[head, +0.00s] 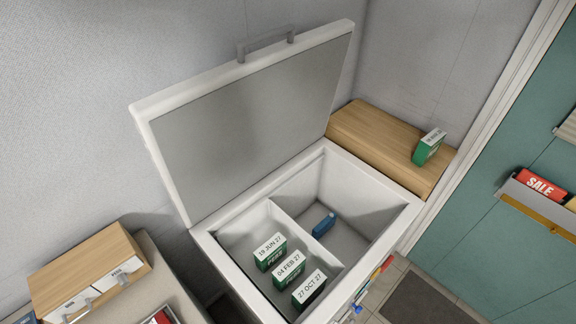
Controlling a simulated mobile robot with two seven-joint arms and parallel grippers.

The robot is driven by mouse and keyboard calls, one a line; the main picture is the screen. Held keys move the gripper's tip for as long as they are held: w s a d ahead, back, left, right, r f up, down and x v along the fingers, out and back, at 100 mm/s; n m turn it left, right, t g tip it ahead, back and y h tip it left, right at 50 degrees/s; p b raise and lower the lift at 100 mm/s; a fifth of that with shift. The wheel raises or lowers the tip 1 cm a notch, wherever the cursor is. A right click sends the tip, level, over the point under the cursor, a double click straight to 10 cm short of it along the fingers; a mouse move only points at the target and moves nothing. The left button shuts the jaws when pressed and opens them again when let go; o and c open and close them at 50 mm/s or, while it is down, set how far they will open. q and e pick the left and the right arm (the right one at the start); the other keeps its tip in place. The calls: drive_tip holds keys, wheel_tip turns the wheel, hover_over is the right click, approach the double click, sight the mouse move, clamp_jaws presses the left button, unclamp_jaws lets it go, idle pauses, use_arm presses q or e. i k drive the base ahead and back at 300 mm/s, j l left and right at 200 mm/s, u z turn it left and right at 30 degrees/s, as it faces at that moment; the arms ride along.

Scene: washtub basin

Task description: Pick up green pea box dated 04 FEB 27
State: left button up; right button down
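The green pea box dated 04 FEB 27 (289,269) stands in the left compartment of an open white chest freezer (232,262). It is the middle one of three similar green boxes with white tops. The box dated 19 JUN 27 (270,251) stands behind it to the left, and the box dated 27 OCT 27 (309,288) stands in front to the right. Narrow gaps separate the boxes. Neither of my grippers is in the head view.
The freezer lid (250,115) is raised. A divider (305,237) separates the compartments; a blue item (324,225) lies in the right one. Another green box (428,147) stands on a wooden top (385,140). A drawer unit (90,270) is at left, a sale rack (540,205) at right.

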sight(293, 266)
drive_tip(key=k, duration=0.25)
drive_tip(key=i, duration=0.2)
drive_tip(key=i+l+u, duration=0.1)
drive_tip(key=l+u, duration=0.35)
drive_tip(key=l, duration=0.25)
drive_tip(key=k+l, duration=0.1)
drive_tip(key=k, duration=0.2)
drive_tip(key=k+l, duration=0.1)
drive_tip(key=k, duration=0.2)
drive_tip(key=i+j+z, duration=0.2)
drive_tip(key=j, duration=0.15)
drive_tip(key=j+z, duration=0.2)
drive_tip(key=j, duration=0.15)
drive_tip(key=i+l+u, duration=0.4)
drive_tip(key=i+l, duration=0.1)
drive_tip(key=l, duration=0.1)
